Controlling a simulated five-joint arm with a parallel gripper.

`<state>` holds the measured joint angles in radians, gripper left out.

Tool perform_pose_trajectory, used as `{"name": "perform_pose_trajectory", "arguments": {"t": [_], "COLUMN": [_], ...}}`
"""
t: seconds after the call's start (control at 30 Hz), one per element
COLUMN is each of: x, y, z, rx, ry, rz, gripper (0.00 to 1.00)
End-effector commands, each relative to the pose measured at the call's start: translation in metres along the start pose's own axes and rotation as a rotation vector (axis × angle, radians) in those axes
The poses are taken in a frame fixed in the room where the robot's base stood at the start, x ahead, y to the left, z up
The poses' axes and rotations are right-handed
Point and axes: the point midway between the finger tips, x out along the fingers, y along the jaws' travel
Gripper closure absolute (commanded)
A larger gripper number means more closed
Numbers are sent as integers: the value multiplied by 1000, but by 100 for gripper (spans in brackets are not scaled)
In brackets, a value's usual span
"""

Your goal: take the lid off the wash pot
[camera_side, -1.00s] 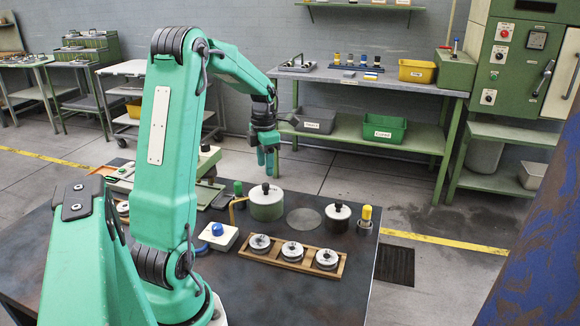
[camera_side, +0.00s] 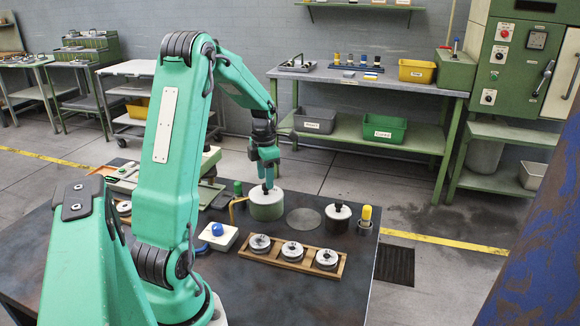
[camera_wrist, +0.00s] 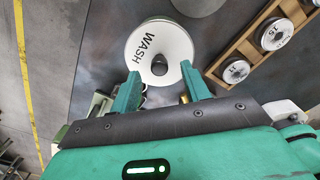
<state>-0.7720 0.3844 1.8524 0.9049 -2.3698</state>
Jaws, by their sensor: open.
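The wash pot (camera_side: 266,211) is a squat green cylinder on the dark table, with a pale lid on top. The lid sits on the pot. My gripper (camera_side: 266,177) is just above the lid, pointing down. In the wrist view my gripper (camera_wrist: 160,70) is open, with one finger on each side of the knob and a gap on both sides. The side view partly hides the knob behind the fingers.
A dark pot with a white lid (camera_side: 338,211) and a yellow-capped item (camera_side: 366,214) stand to the right. A flat grey disc (camera_side: 303,218) lies between the pots. A wooden rack (camera_side: 266,261) of several round pieces and a blue-button box (camera_side: 218,241) are in front.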

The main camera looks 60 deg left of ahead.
Motion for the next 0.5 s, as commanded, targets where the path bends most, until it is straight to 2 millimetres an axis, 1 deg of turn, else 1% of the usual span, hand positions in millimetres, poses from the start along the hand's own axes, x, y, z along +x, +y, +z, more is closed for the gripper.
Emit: {"name": "perform_pose_trajectory", "arguments": {"t": [0.1,0.23,0.33,0.5], "x": [15,28,33,34], "y": [1,1,1,1], "z": [-1,-1,-1,0], "rx": [0,0,0,0], "ry": [2,2,1,0], "rz": [-2,-1,-1,0], "gripper": [53,53,53,53]}}
